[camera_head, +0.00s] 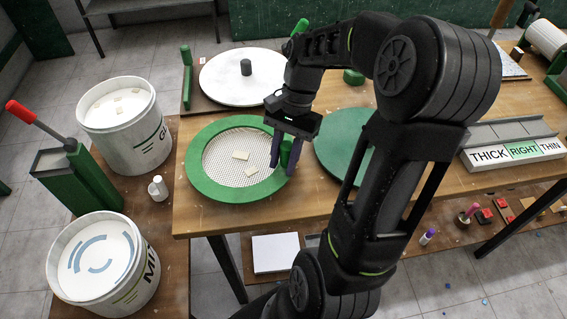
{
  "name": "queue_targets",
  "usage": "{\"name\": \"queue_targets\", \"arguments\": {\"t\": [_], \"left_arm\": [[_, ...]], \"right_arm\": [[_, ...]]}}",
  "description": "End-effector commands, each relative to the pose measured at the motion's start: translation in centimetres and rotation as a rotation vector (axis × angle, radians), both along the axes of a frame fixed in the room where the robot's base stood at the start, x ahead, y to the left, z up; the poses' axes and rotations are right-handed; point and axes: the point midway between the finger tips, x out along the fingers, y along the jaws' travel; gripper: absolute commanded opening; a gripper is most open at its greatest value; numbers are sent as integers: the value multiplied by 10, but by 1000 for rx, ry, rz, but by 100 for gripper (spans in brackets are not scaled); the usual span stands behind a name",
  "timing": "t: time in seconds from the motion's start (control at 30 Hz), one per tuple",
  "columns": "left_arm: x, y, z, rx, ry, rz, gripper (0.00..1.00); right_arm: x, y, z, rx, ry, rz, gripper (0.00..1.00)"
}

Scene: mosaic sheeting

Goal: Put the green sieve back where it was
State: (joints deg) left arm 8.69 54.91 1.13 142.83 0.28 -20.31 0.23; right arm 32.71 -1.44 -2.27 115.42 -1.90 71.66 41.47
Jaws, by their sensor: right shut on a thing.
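The green sieve (194,168) is a round green ring with a pale mesh, at the front left corner of the wooden table. Two cream chips (241,155) lie on its mesh. My right gripper (284,156) points down at the sieve's right edge and is shut on its upright green handle. I cannot tell whether the sieve rests on the table or hangs just above it. A round green disc (338,140) lies to the right of the sieve, partly hidden by my right arm. My left gripper is not in view.
A white round plate (222,86) with a dark knob sits behind the sieve. Two white buckets (150,128) and a green box (78,183) with a red-handled tool stand left. A THICK/RIGHT/THIN sign (520,152) is at right. Bare table (225,218) shows in front of the sieve.

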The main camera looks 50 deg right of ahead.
Motion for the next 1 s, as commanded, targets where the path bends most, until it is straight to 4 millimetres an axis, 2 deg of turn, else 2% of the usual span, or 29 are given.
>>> {"name": "queue_targets", "arguments": {"t": [0.13, 0.53, 0.57, 0.8, 1.0], "left_arm": [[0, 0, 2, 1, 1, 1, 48], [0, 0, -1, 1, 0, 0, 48], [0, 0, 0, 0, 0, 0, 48], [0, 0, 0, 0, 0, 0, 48], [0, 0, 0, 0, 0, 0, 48]], "right_arm": [[0, 0, -17, 2, 1, 1, 0], [0, 0, -23, -1, -2, 1, 0], [0, 0, -23, -1, -1, 1, 30], [0, 0, -22, 0, 0, 1, 49], [0, 0, -22, 0, 0, 1, 50]]}}
